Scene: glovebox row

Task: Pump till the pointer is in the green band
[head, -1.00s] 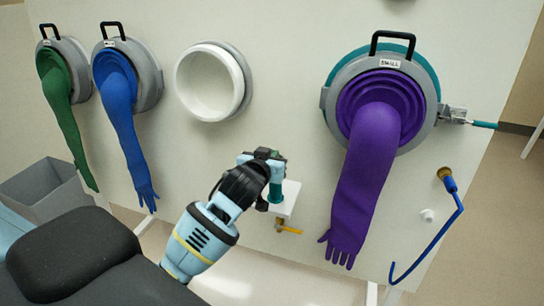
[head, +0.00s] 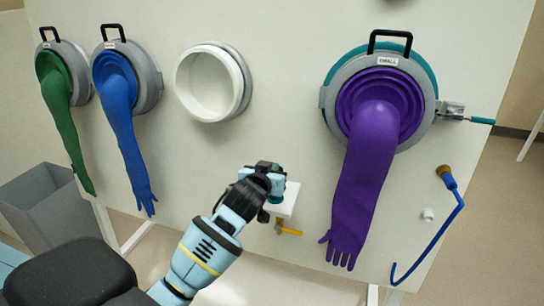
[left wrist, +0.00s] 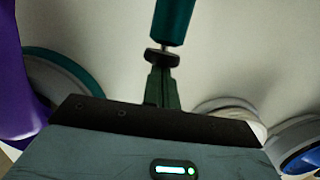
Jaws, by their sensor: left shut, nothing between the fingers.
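My left gripper (head: 270,178) is in front of the panel, just above a small white block (head: 288,202) with a yellow lever (head: 290,232) under it. In the left wrist view its fingers (left wrist: 161,88) are shut and empty. Their tips are at the black collar of a teal cylinder (left wrist: 173,20), likely the pump; I cannot tell whether they touch. In the head view the gripper hides most of this cylinder. No gauge, pointer or green band can be made out. My right gripper is not in view.
A purple glove (head: 365,180) hangs from a port right of my gripper. Blue (head: 125,130) and green (head: 62,120) gloves hang at left, near an empty white port (head: 208,85). A blue hooked tube (head: 440,230) is at right. A grey bin (head: 45,205) stands at left.

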